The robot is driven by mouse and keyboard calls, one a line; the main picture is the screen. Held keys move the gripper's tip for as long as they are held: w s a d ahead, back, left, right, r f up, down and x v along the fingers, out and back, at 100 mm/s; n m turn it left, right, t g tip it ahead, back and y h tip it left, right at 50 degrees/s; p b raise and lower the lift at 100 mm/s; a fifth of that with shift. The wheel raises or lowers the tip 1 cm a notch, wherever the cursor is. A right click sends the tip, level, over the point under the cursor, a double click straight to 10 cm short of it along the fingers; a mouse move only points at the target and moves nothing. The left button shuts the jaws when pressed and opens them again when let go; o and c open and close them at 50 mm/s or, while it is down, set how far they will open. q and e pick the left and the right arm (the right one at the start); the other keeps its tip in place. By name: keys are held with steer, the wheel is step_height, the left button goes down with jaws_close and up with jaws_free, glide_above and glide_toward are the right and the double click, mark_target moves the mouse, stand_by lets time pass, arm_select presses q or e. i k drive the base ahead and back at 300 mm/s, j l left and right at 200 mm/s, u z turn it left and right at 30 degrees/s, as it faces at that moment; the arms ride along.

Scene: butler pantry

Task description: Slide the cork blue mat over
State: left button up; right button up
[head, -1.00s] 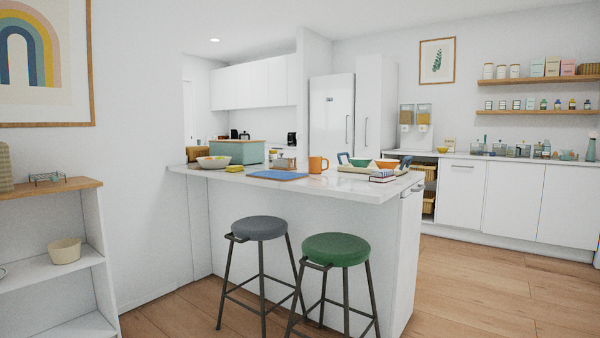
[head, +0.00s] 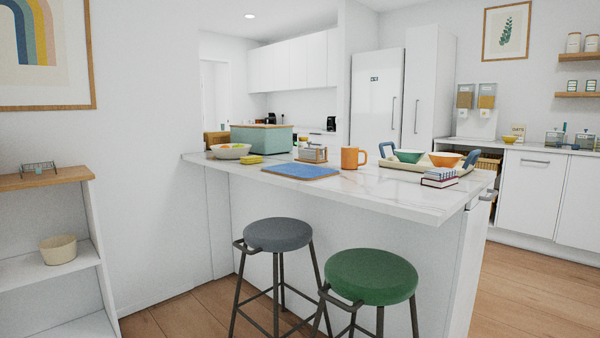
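The blue mat (head: 300,171) with a thin brown cork edge lies flat on the white counter (head: 395,197), near its front edge. An orange mug (head: 351,158) stands to the right of the mat, and a small wooden holder (head: 313,153) stands just behind it. A yellow sponge-like block (head: 251,160) lies to its left. Neither of my grippers is in the head view.
Grey (head: 278,235) and green (head: 371,276) stools stand before the counter. A tray (head: 395,166) with two bowls, small stacked books (head: 440,177), a white bowl (head: 231,151) and a teal box (head: 262,138) share its top. A shelf (head: 45,178) stands left.

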mark_target(300, 171)
steer(key=z, duration=0.2)
steer(key=i+j+z, duration=0.25)
steer(key=z, duration=0.25)
steer(key=i+j+z, duration=0.25)
steer(key=z, duration=0.2)
steer(key=j, duration=0.1)
